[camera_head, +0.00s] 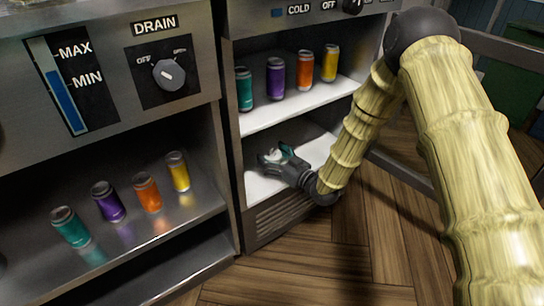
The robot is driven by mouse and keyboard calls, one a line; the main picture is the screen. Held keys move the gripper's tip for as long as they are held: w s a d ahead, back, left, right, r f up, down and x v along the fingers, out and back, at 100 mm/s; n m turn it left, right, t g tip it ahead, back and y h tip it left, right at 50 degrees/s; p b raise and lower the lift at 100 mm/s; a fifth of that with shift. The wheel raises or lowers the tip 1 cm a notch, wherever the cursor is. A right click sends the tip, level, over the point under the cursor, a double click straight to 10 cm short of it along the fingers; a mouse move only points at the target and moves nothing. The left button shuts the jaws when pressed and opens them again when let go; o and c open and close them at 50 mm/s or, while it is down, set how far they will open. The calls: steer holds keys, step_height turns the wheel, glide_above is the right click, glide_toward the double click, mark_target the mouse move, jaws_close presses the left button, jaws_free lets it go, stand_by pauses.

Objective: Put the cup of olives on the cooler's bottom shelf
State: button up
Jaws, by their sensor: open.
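The cooler (230,135) stands in the middle with its front open. Its white bottom shelf (318,152) lies below a shelf of cans. My gripper (272,156) is inside the cooler, low over the bottom shelf, with its fingers open and pointing left and inward. A small pale shape shows between and beside the fingers; it is too small and covered to tell whether it is the cup of olives. I cannot make out the olives anywhere else in view.
Teal, purple (276,78), orange and yellow (330,62) cans stand on the cooler's upper shelf, just above my gripper. A similar row stands on the steel shelf (205,200) at left. The bottom shelf looks bare right of the gripper. Wooden floor (330,255) is clear in front.

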steer(key=shift+r, duration=0.15)
steer(key=shift+s+d+p, duration=0.25)
steer(key=shift+s+p, duration=0.05)
steer(key=p+v, duration=0.5)
steer(key=v, duration=0.5)
steer(key=s+d+f+m+g+h, duration=0.3)
steer(key=s+d+f+h, duration=0.1)
steer(key=s+f, duration=0.5)
steer(key=s+d+f+m+g+h, duration=0.2)
steer(key=s+d+f+h, duration=0.15)
steer(key=s+f, duration=0.55)
steer(key=s+d+f+m+g+h, duration=0.1)
steer(key=s+d+g, duration=0.1)
steer(key=s, duration=0.6)
steer(key=s+d+f+m+g+h, duration=0.1)
steer(key=s+d+g+h, duration=0.1)
steer(key=s, duration=0.7)
steer(key=s+d+f+m+g+h, duration=0.2)
steer(key=s+d+g, duration=0.1)
steer(key=s, duration=0.6)
steer(key=shift+d+g, duration=0.25)
steer(key=shift+g, duration=0.25)
